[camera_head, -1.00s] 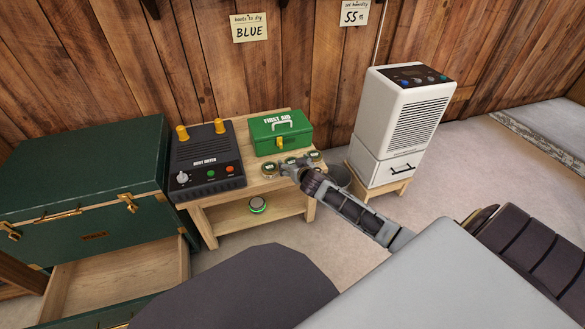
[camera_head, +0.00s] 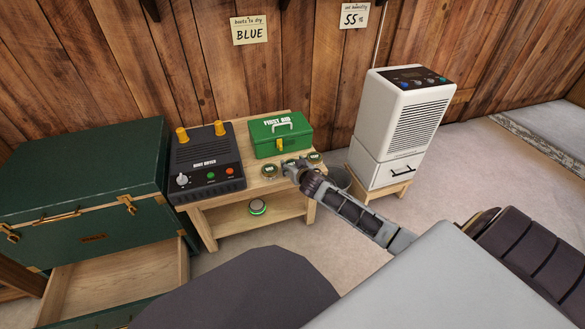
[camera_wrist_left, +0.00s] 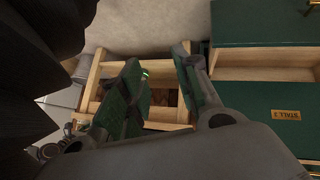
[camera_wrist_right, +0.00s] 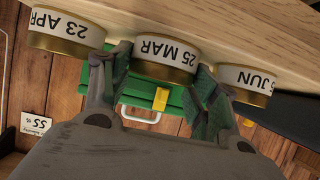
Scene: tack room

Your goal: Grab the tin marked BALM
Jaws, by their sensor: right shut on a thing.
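Three round tins stand in a row at the front of the small bench top. In the head view I see the left tin (camera_head: 270,171) and the right tin (camera_head: 314,157). My right gripper (camera_head: 293,168) partly covers the middle one. Lid words are too small to read. In the right wrist view, upside down, the sides read 23 APR (camera_wrist_right: 62,34), 25 MAR (camera_wrist_right: 167,58) and one ending in JUN (camera_wrist_right: 249,82). My right gripper (camera_wrist_right: 163,72) is shut on the middle 25 MAR tin, still at the bench top. My left gripper (camera_wrist_left: 160,75) is open and empty.
A green first aid box (camera_head: 281,134) stands just behind the tins, with a boot dryer (camera_head: 206,160) to the left. A round green-and-white object (camera_head: 258,207) lies on the lower shelf. A white dehumidifier (camera_head: 402,125) stands right; a green chest (camera_head: 85,200) left, drawer open.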

